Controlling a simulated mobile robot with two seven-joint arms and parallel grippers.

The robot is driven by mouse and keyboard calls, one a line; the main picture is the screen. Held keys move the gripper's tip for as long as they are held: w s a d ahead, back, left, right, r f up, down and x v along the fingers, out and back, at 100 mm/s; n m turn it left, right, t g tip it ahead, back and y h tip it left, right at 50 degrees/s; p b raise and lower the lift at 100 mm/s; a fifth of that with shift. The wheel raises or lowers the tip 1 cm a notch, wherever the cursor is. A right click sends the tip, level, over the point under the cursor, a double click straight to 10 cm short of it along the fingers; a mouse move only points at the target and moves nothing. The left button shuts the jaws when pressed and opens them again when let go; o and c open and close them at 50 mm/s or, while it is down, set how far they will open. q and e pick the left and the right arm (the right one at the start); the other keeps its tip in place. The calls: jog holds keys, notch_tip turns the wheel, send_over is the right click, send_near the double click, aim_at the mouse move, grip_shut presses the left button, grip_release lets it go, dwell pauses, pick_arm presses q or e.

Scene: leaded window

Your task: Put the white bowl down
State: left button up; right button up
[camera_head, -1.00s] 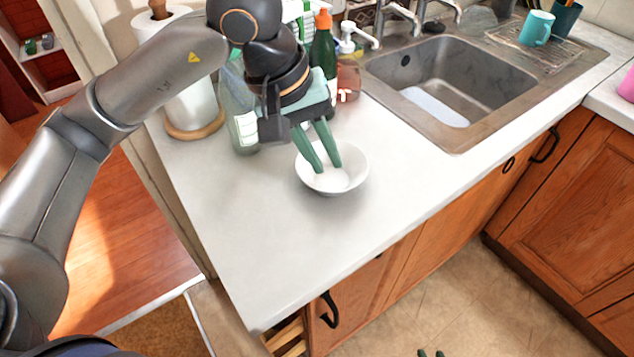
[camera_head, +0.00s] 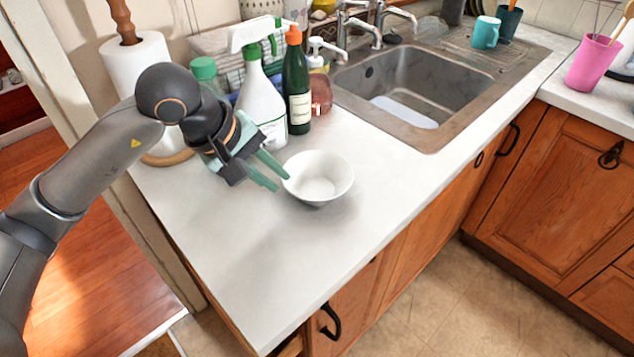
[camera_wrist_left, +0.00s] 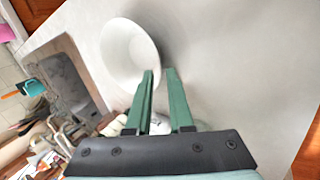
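The white bowl (camera_head: 318,178) sits upright on the counter and looks empty. It also shows in the left wrist view (camera_wrist_left: 128,52), upper left of the fingertips. My right gripper is not in view.
A spray bottle (camera_head: 262,100), a dark green bottle (camera_head: 297,85) and a paper towel roll (camera_head: 138,72) stand behind the gripper. The sink (camera_head: 425,85) lies to the right. The white counter (camera_head: 255,270) in front of the bowl is clear.

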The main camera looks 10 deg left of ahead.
aim_at(287, 185)
pick_arm(q)
jog(key=shift+p+x, duration=0.3)
jog(key=shift+x, duration=2.4)
jog(key=shift+d+r, duration=0.15)
jog(key=shift+d, duration=0.05)
grip_shut()
